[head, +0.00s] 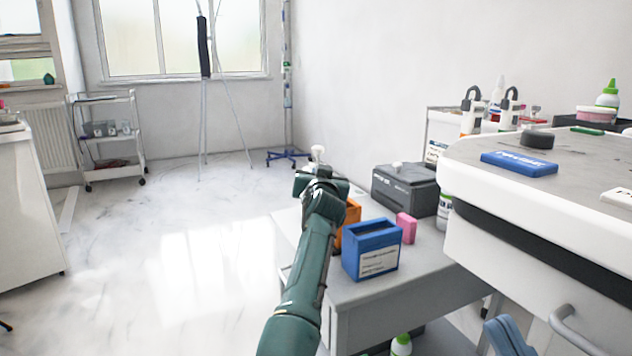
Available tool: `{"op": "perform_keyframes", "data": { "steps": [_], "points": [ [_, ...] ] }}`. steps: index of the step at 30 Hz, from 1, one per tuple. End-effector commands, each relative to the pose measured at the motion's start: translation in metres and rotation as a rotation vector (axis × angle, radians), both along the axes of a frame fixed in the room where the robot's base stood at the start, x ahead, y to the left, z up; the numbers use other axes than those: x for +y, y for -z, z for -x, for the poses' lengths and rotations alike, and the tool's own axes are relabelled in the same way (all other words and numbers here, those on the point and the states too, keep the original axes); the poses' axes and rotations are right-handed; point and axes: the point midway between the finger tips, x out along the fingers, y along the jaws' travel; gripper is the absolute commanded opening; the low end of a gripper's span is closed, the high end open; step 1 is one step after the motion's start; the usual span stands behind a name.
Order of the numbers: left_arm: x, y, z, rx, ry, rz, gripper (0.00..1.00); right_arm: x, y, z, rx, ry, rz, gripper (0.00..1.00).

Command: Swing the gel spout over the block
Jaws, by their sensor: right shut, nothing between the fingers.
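My right arm comes in from the bottom centre, and its dark green gripper (319,182) is over the far left part of the low grey table (375,300). The gripper is shut and empty; its fingertips are hard to make out. A small white knob-like piece (318,153) shows just beyond the gripper; I cannot tell whether it is the gel spout, and what lies below it is hidden. A small pink block (406,227) stands on the table, right of the gripper. My left gripper is not in view.
A blue box (371,250) stands in front of the pink block, with an orange box (350,215) partly behind my arm. A dark grey case (405,190) stands behind. A white cart (540,225) with a blue pack (519,163) blocks the right. Floor at left is open.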

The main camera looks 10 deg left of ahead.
Motion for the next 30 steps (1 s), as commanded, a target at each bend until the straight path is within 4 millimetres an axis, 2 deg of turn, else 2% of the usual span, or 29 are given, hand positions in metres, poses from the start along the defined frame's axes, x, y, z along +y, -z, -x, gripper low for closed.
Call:
{"op": "perform_keyframes", "data": {
  "steps": [8, 9, 16, 24, 27, 30],
  "points": [
    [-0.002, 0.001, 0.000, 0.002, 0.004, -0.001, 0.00, 0.000, 0.000, 0.000, 0.000, 0.001, 0.001, 0.00],
    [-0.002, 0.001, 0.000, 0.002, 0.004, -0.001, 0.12, 0.000, -0.001, 0.000, 0.000, 0.001, 0.001, 0.00],
    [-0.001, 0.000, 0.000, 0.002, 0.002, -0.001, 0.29, 0.000, -0.001, 0.000, 0.000, 0.001, 0.001, 0.00],
    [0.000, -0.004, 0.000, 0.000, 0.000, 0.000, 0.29, 0.000, -0.003, 0.000, 0.001, 0.000, 0.000, 0.00],
    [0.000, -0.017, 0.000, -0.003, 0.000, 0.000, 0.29, 0.000, -0.005, -0.002, 0.030, 0.000, -0.002, 0.00],
    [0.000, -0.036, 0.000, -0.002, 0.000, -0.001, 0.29, 0.002, 0.015, -0.006, 0.165, 0.002, -0.016, 0.00]
  ]
}}
